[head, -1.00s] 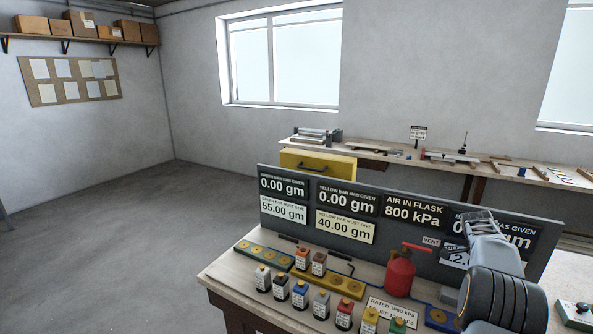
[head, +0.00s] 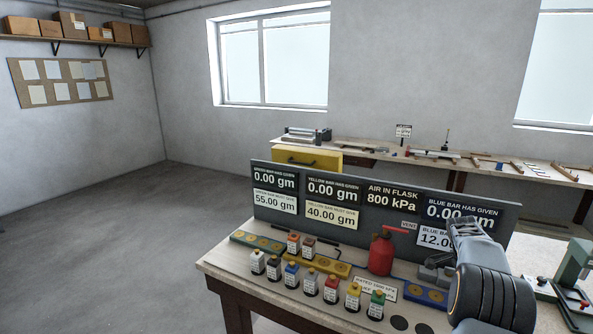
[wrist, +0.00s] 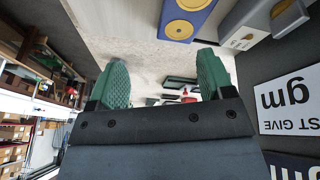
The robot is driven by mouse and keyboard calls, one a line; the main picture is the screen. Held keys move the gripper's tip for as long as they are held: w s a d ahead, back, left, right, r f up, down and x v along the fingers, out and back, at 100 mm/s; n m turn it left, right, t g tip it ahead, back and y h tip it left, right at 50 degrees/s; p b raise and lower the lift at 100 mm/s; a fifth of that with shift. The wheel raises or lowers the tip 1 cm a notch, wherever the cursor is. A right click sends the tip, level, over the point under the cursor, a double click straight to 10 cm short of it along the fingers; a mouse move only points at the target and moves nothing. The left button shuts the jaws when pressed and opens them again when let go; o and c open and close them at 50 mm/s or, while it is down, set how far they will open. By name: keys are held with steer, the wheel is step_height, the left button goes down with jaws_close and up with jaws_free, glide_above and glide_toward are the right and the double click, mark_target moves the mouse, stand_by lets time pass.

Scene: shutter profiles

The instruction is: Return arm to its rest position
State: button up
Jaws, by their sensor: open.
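My gripper (head: 466,226) is at the right of the head view, in front of the grey display panel (head: 384,199) and above the right end of the bench (head: 232,268). In the wrist view its two green fingers (wrist: 162,82) are spread apart with nothing between them. My arm covers part of the blue bar readouts and the bench's right end. The blue bar (head: 424,294) lies on the bench just left of my arm. It also shows in the wrist view (wrist: 184,20), beyond the fingers.
Several small bottles (head: 331,289), a red flask (head: 381,252), a yellow bar (head: 316,265) and a green bar (head: 257,241) stand on the bench. A green machine (head: 574,262) is at the far right. A long workbench (head: 480,163) runs along the back wall. The floor at left is clear.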

steer(key=s+a+r+n+t+y, duration=0.1)
steer(key=s+a+n, duration=0.5)
steer(key=a, duration=0.6)
steer(key=s+a+r+n+t+y, duration=0.1)
steer(key=s+a+r+n+t, duration=0.2)
steer(key=s+a+n, duration=0.4)
steer(key=s+a+r+n+t+y, duration=0.1)
steer(key=s+a+r+n, duration=0.3)
steer(key=a, duration=1.3)
steer(key=shift+s+n+t+y, duration=0.3)
steer(key=shift+s+n+t, duration=0.2)
steer(key=shift+s+n, duration=1.1)
